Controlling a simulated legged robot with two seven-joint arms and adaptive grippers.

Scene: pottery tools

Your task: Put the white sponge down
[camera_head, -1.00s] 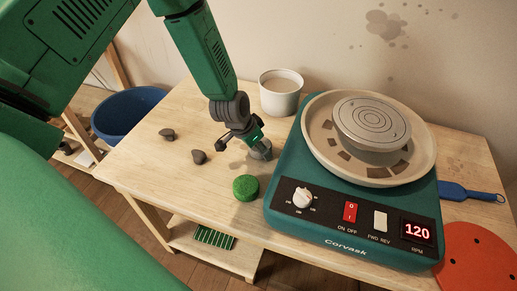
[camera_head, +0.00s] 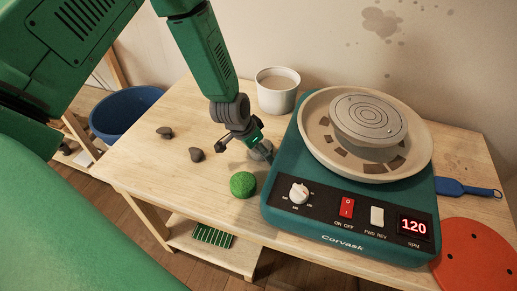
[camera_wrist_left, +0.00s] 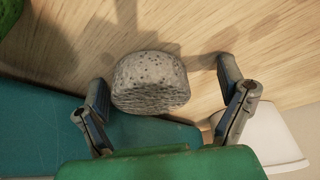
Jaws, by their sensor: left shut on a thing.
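The white sponge (camera_wrist_left: 150,83) looks like a pale grey, speckled round puck in the left wrist view. It lies between the two fingers of my left gripper (camera_wrist_left: 163,90), with its flat side toward the wooden table. In the head view the sponge (camera_head: 262,151) is partly hidden behind my left gripper (camera_head: 254,146), low over the table beside the teal wheel base. My left gripper is shut on the sponge. I cannot tell whether the sponge touches the table. My right gripper is not in view.
A green round sponge (camera_head: 243,185) lies in front of the gripper. The pottery wheel (camera_head: 340,222) stands close on the right. A white cup (camera_head: 278,97) is behind.

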